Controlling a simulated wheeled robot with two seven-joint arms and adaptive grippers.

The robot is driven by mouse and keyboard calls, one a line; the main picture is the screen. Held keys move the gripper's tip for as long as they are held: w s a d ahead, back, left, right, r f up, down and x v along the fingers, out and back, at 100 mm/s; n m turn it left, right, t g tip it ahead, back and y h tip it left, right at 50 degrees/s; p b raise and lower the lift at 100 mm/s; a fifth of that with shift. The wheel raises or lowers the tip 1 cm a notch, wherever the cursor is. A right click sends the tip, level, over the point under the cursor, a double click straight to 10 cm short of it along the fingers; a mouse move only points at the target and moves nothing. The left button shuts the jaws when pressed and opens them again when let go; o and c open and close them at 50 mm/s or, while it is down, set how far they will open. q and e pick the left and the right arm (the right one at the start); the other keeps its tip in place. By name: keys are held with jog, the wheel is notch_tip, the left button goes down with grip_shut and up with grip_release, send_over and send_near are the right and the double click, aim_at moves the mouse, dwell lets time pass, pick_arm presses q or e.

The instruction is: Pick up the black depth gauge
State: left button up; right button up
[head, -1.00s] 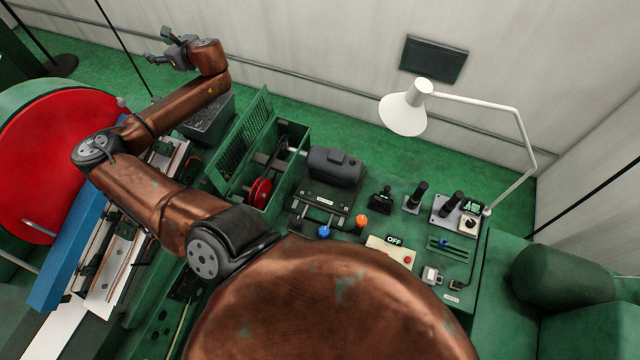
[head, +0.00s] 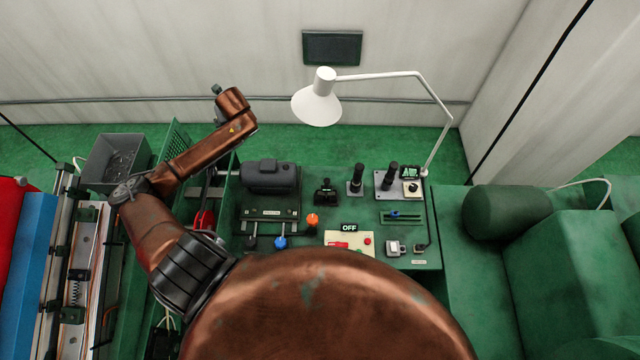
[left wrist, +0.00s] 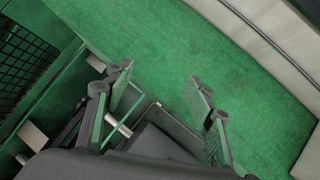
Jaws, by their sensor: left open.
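A small black item with a wide base (head: 326,190) stands on the green bench behind the control panel; it looks like the depth gauge, but its details are too small to be sure. My left gripper (left wrist: 158,88) is open with nothing between its fingers in the left wrist view, with green floor beyond them. In the head view its arm reaches up beside the mesh guard, left of the black item and well apart from it. There the wrist hides most of the gripper. My right gripper is not in view.
A grey motor housing (head: 270,176) stands between my left arm and the black item. Black upright handles (head: 356,180), an orange knob (head: 312,221) and a blue knob (head: 281,242) stand nearby. A white lamp (head: 318,104) hangs above. A mesh guard (head: 172,150) is at left.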

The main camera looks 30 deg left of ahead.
pick_arm(q)
jog(key=w+d+f+m+h, duration=0.2)
jog(key=w+d+f, duration=0.15)
jog(key=d, duration=0.55)
jog(key=w+d+f+m+h, duration=0.25)
jog(key=w+d, duration=0.25)
jog(key=d, duration=0.5)
jog(key=m+g+h, duration=0.2)
jog(key=m+g, duration=0.1)
jog(key=m, duration=0.3)
send_over(327, 185)
jog(key=a, duration=0.1)
notch_tip(327, 185, down, 4)
jog(key=shift+w+f+p, duration=0.1)
jog(key=shift+p, duration=0.35)
jog(key=f, duration=0.2)
jog(key=f+p, duration=0.1)
jog(key=f, duration=0.4)
jog(key=shift+w+d+f+p, duration=0.15)
jog(key=shift+w+d+p, duration=0.1)
jog(key=shift+p, duration=0.15)
jog(key=shift+f, duration=0.45)
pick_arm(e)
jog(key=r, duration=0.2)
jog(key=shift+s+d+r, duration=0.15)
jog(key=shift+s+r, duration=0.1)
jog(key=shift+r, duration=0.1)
pick_arm(q)
jog(key=shift+c, duration=0.7)
